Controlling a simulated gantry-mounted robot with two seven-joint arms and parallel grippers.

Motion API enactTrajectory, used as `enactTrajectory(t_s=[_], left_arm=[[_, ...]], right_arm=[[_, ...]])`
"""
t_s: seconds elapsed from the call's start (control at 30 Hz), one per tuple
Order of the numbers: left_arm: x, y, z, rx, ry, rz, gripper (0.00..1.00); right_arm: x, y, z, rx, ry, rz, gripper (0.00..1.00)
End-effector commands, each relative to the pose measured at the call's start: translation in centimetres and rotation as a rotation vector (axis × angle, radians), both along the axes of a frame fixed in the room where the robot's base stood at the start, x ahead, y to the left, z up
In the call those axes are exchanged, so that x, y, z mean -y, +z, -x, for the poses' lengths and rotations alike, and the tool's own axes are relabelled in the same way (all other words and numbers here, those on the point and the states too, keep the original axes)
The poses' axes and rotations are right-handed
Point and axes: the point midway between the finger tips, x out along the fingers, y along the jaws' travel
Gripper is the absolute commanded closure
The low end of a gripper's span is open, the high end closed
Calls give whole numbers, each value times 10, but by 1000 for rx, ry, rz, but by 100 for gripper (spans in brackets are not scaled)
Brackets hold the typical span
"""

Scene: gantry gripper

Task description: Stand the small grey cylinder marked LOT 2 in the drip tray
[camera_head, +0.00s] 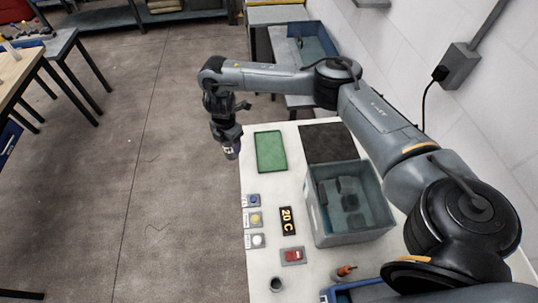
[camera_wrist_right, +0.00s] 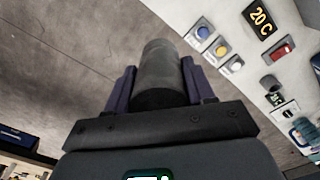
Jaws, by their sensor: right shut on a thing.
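My right gripper (camera_head: 230,146) is shut on a small grey cylinder (camera_head: 232,153), just left of the white table's edge and over the floor. In the right wrist view the grey cylinder (camera_wrist_right: 162,72) sits between the two dark fingers of the gripper (camera_wrist_right: 158,88). No LOT 2 marking is readable on it. A shallow green tray (camera_head: 270,152), which looks like the drip tray, lies empty on the table to the right of the gripper. My left gripper is not in view.
A grey bin (camera_head: 322,232) holds dark cylinders in liquid. A dark mat (camera_head: 328,140) lies behind it. Buttons (camera_head: 255,219), a 20 C display (camera_head: 287,221), a red switch (camera_head: 292,256) and a small dark cylinder (camera_head: 276,284) are nearer. A wall borders the right.

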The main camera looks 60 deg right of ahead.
Motion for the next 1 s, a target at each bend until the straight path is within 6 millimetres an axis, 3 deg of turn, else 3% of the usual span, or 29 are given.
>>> enactTrajectory(t_s=[0.03, 0.1, 0.4, 0.67, 1.0], left_arm=[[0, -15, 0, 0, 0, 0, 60], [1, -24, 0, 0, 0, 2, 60], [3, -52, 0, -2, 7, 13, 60], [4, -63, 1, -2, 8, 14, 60], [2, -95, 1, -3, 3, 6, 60]], right_arm=[[23, -21, 10, -3, 22, 0, 97], [49, -37, 23, -3, 55, 0, 97], [133, -80, 74, -2, 59, 1, 97], [162, -93, 94, 1, 33, -1, 97], [166, -143, 97, 1, 28, -3, 97]])
